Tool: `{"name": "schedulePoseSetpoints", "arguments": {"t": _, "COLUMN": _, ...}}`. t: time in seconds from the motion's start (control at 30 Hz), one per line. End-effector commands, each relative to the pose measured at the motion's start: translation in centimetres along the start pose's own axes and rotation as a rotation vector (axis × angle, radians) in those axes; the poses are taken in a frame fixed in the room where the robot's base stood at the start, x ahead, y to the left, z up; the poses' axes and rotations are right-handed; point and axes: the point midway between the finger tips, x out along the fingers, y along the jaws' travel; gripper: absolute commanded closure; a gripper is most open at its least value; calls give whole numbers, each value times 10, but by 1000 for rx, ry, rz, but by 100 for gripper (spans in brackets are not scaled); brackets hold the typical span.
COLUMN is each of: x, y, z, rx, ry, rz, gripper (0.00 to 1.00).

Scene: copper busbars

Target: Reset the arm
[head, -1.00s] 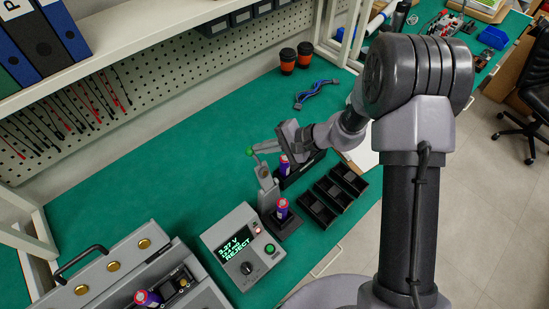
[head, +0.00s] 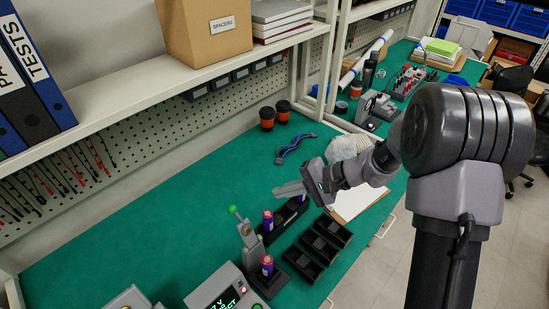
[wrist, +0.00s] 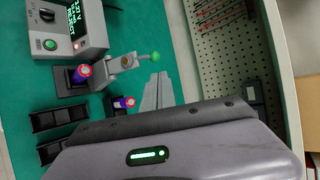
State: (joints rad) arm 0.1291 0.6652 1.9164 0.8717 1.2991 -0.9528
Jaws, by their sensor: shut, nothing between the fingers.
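My gripper (head: 278,190) hangs over the green bench, its fingers together and empty, pointing left in the head view. In the wrist view the fingers (wrist: 158,88) also lie together, with nothing between them. The fingers are above and apart from the purple cells. One purple cell (head: 267,265) stands in the lever fixture (head: 249,243) with the green knob. Another purple cell (head: 268,220) stands in a black holder behind it. In the wrist view, my gripper's housing hides the lower part of the picture.
A tester (wrist: 68,25) with a lit screen reading REJECT stands beside the fixture. Black bins (head: 317,248) stand to the right, near the bench's front edge. The bench's left part (head: 120,235) is clear.

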Motion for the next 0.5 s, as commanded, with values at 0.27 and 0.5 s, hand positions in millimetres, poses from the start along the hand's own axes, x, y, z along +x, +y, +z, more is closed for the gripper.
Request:
{"name": "schedulePoseSetpoints", "arguments": {"t": 0.27, "x": -39, "y": 10, "z": 77, "rx": -117, "ry": 78, "rz": 238, "gripper": 100}}
{"name": "schedulePoseSetpoints", "arguments": {"t": 0.5, "x": -100, "y": 86, "z": 168, "rx": -264, "ry": 428, "rz": 526, "gripper": 100}}
